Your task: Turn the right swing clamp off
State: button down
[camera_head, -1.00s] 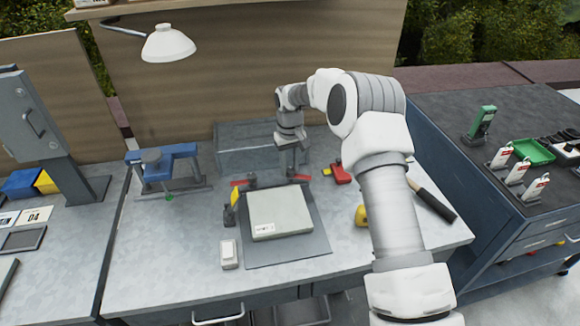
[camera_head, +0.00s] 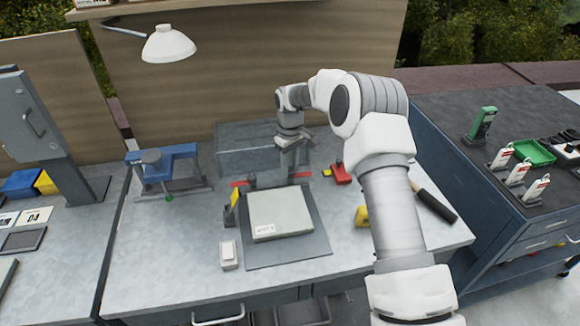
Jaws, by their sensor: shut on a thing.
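A pale grey box-like panel (camera_head: 281,213) with a small label lies on a dark flat plate (camera_head: 290,250) on the bench. Behind its far edge stands a small dark clamp post (camera_head: 252,181) with red parts (camera_head: 238,184) beside it. My gripper (camera_head: 291,173) points down at the panel's far edge, right of that post, and is shut on the right swing clamp. The clamp is mostly hidden by my gripper, and its exact angle cannot be told. A yellow and black piece (camera_head: 234,203) stands at the panel's left edge.
A grey see-through box (camera_head: 240,150) stands close behind. A red tool (camera_head: 340,173) and a yellow item (camera_head: 362,215) lie to the right, near my arm. A white block (camera_head: 229,254) sits front left; a blue fixture (camera_head: 165,165) stands further left.

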aim_at(290, 170)
jog(key=c, duration=0.6)
grip_release()
notch_tip(290, 170, up, 18)
jog(key=shift+f+p, duration=0.25)
jog(key=shift+p, duration=0.1)
jog(key=shift+r, duration=0.1)
jog(key=s+d+r+m+t, duration=0.1)
jog(key=s+d+r+m, duration=0.1)
jog(key=s+d+r, duration=0.4)
jog(key=s+d+r+m+t, duration=0.1)
jog(key=s+r+t, duration=0.1)
jog(key=s+r, duration=0.75)
jog(key=s+d+f+m+t, duration=0.1)
jog(key=s+d+f, duration=0.1)
jog(key=s, duration=0.5)
jog(key=s+d+f+m, duration=0.2)
jog(key=s, duration=0.6)
jog(key=s+d+f+m+t, duration=0.1)
jog(key=s+d+m, duration=0.1)
jog(key=s, duration=0.6)
jog(key=shift+f+t, duration=0.3)
jog(key=shift+f, duration=0.1)
